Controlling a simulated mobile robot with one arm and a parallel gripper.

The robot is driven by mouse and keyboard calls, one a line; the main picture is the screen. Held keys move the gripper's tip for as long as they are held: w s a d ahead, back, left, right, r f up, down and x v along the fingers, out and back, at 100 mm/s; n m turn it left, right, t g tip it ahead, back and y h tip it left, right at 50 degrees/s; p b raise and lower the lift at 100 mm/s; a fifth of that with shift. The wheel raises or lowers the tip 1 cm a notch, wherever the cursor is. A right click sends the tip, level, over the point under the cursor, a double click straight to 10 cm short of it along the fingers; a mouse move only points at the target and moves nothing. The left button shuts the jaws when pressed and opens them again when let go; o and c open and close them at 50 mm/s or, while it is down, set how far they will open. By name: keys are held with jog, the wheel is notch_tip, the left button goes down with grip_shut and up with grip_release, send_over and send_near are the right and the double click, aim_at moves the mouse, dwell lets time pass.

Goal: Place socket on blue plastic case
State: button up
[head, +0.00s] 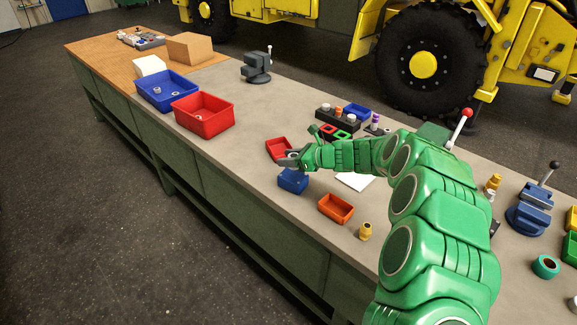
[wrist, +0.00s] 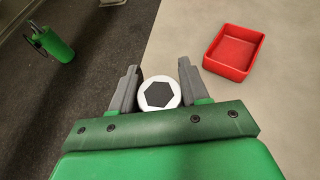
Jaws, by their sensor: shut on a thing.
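My gripper (head: 289,159) is shut on the socket, a round pale piece with a dark hexagonal hole (wrist: 159,93). The socket sits between the two grey fingers in the wrist view, its hole facing the camera. In the head view the gripper is over or just behind a small blue case (head: 292,182) near the bench's front edge. The height of the gripper above that case is hard to tell. The blue case does not show in the wrist view.
A small red tray (head: 276,146) lies just behind the gripper; a red tray also shows in the wrist view (wrist: 233,52). An orange tray (head: 336,208) and a brass fitting (head: 365,232) are to the right. Larger blue (head: 152,98) and red (head: 203,118) bins stand left.

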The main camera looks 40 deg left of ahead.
aim_at(288, 173)
jog(key=shift+w+a+f, duration=0.15)
jog(key=shift+a+f, duration=0.1)
jog(key=shift+f, duration=1.65)
jog(key=shift+f, duration=0.1)
jog(key=o, duration=1.2)
jog(key=shift+c, duration=0.2)
jog(key=v, duration=1.2)
